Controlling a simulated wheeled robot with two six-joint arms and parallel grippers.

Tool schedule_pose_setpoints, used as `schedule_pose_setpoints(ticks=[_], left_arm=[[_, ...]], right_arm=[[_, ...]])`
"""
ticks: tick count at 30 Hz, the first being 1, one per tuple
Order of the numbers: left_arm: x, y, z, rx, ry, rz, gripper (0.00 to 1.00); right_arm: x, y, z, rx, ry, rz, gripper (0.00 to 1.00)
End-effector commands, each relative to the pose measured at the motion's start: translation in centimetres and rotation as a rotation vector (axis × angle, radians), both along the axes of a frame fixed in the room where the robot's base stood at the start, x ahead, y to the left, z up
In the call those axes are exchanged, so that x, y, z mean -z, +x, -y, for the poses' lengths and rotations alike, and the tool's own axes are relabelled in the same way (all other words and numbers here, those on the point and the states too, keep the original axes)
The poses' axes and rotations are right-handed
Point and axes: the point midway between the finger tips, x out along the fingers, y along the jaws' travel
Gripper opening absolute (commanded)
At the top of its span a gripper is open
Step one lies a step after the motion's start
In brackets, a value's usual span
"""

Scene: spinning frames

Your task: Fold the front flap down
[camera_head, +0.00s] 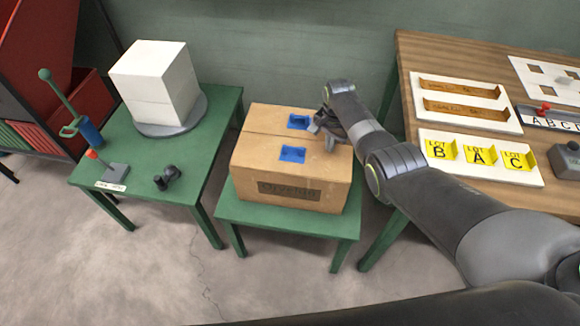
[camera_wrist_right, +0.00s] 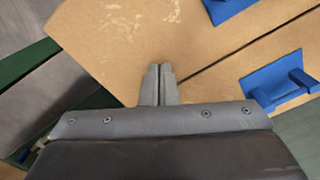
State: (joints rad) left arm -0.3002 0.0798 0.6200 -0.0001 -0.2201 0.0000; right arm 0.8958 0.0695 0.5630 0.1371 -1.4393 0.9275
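A brown cardboard box (camera_head: 290,190) stands on the middle green table, with printing on its front face. Its front flap (camera_head: 260,152) and back flap (camera_head: 265,120) both look level, with a seam between them. Each bears a blue tab: the front one (camera_head: 293,154) and the back one (camera_head: 298,121). My right gripper (camera_head: 331,143) is over the right end of the box top. In the right wrist view its fingers (camera_wrist_right: 159,72) are together and empty, near the end of the seam; I cannot tell whether they touch the cardboard. My left gripper is not in view.
The left green table (camera_head: 135,150) holds a white block (camera_head: 155,80) on a grey disc, a green-handled tool and a small black item. The wooden table (camera_head: 440,60) at right holds trays and yellow lettered holders (camera_head: 480,154). Floor is clear in front.

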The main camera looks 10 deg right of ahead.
Motion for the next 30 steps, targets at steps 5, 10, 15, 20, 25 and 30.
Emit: schedule_pose_setpoints(ticks=[5, 10, 15, 20, 25, 30], left_arm=[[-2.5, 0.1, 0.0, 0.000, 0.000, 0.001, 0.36], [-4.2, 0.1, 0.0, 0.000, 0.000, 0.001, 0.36], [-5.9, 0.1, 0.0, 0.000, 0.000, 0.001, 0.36], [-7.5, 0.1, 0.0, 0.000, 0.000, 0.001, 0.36], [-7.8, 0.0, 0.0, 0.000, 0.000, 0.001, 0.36], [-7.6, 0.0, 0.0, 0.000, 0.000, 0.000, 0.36]], right_arm=[[-2.5, 0.1, 0.0, 0.000, 0.000, 0.001, 0.00], [-4.4, 0.2, 0.0, -0.001, 0.000, 0.004, 0.00], [-6.1, 0.2, 0.0, -0.001, 0.000, 0.006, 0.00], [-7.6, 0.3, 0.0, -0.001, 0.000, 0.006, 0.00], [-7.9, 0.3, 0.0, -0.001, 0.000, 0.006, 0.00], [-7.8, 0.3, 0.0, -0.001, 0.001, 0.006, 0.00]])
